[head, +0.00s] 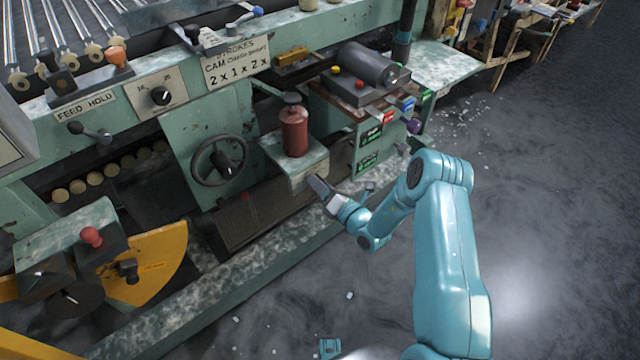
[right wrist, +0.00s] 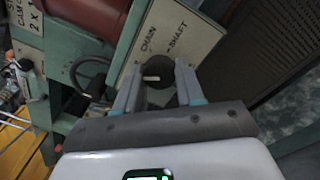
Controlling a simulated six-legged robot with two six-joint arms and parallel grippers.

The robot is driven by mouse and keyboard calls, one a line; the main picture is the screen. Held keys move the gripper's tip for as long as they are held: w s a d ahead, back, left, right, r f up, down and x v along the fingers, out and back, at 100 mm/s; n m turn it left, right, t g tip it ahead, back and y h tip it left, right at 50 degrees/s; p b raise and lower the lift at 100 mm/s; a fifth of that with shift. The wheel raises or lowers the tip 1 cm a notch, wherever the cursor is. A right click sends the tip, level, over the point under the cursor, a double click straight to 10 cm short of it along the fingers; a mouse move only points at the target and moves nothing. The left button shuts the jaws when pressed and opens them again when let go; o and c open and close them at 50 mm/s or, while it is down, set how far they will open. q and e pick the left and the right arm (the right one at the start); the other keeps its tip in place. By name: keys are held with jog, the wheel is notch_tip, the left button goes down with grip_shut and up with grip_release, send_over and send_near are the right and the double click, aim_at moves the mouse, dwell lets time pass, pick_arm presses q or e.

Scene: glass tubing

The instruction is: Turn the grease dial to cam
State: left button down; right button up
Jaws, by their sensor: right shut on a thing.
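The grease dial (right wrist: 160,72) is a round black knob with a short white pointer mark, on a pale plate (right wrist: 178,38) in the right wrist view. The plate reads CHAIN and, beside it, SHAFT; the knob and fingers cover part of the lettering. The white mark lies roughly crosswise in that view. My right gripper (right wrist: 157,88) is shut on the knob, one finger on each side. In the head view my right gripper (head: 318,186) is at the front of the green box that carries the plate, and it hides the dial.
A red grease canister (head: 294,132) stands on top of the box. A handwheel (head: 220,160) is to its left and shows in the right wrist view too. A dark slatted grille (right wrist: 245,50) lies beside the plate. The floor (head: 540,200) at the right is open.

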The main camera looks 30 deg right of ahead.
dwell(0.3)
jog(key=o, duration=1)
jog(key=shift+o, duration=0.2)
jog(key=s+d+p, duration=0.1)
jog(key=s+p, duration=0.1)
jog(key=s, duration=1.4)
jog(key=shift+s+d+f, duration=0.15)
jog(key=shift+d+f, duration=0.1)
jog(key=shift+a, duration=0.15)
